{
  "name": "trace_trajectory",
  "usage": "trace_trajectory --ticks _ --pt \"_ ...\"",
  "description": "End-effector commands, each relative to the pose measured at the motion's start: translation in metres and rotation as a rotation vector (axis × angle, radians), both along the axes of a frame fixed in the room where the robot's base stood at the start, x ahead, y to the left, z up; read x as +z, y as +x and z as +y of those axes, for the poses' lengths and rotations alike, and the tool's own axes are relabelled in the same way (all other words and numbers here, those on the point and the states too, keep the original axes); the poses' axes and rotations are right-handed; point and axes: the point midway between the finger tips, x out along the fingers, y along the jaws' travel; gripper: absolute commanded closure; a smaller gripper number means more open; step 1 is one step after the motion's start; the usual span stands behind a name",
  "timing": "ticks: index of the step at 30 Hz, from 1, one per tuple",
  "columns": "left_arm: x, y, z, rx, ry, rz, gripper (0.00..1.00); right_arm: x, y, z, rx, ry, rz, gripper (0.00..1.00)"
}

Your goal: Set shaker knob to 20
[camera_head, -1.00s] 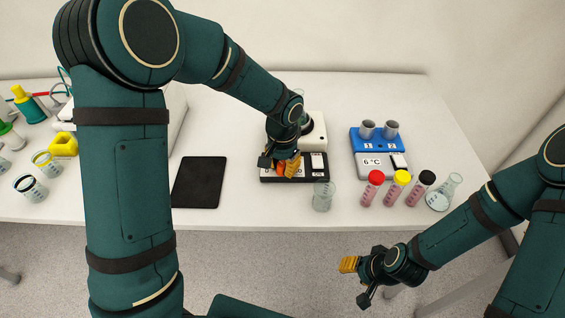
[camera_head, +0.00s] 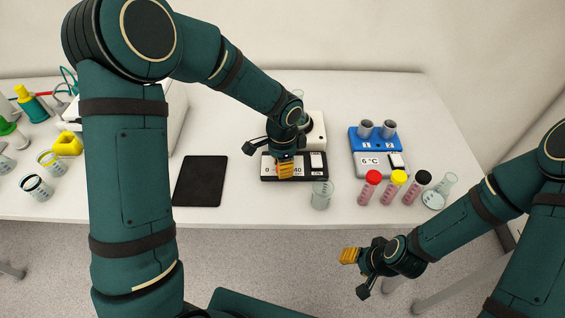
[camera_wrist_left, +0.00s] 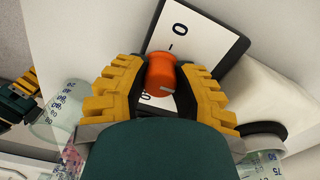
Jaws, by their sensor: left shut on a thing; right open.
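The shaker (camera_head: 315,130) has a cream body and a dark front panel with white label strips reading 0 and 40. My left gripper (camera_head: 285,166) is at this panel, its yellow finger pads around the orange knob. In the left wrist view the orange knob (camera_wrist_left: 160,72) sits between the two yellow fingers (camera_wrist_left: 163,85), with a pale mark on its lower right. In the head view the near finger mostly hides the knob and the middle of the scale, so its exact setting cannot be read. My right gripper (camera_head: 354,272) is open and empty, in front of the table.
A glass beaker (camera_head: 322,194) stands just right of and before the shaker panel. A black tablet (camera_head: 200,181) lies to the left. A blue and grey device (camera_head: 376,160) reading 6 °C, capped tubes (camera_head: 396,188) and a flask (camera_head: 438,193) stand to the right.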

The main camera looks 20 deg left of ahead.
Motion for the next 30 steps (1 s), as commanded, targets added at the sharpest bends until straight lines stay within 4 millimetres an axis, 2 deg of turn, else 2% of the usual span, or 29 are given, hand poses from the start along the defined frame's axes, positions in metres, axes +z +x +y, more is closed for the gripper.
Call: trace_trajectory --ticks 16,17,18,19,30 --pt "-0.0004 -0.0003 -0.0003 -0.023 0.000 0.001 1.00 0.0007 0.0003 -0.0001 0.000 0.000 -0.001 0.53" --pt "-0.0004 -0.0003 -0.0003 -0.023 0.000 0.001 0.60 0.0007 0.0003 0.0000 0.000 0.000 -0.001 0.53" --pt "-0.0004 -0.0003 -0.0003 -0.023 0.000 0.001 0.46 0.0007 0.0003 0.0000 0.000 0.000 -0.001 0.53" --pt "-0.0004 -0.0003 -0.0003 -0.023 0.000 0.001 0.39 0.0007 0.0003 0.0000 0.000 0.000 -0.001 0.53" --pt "0.0032 0.0002 -0.0001 -0.022 0.001 -0.001 0.39 0.0008 0.0002 0.0000 0.000 0.000 -0.001 0.53"
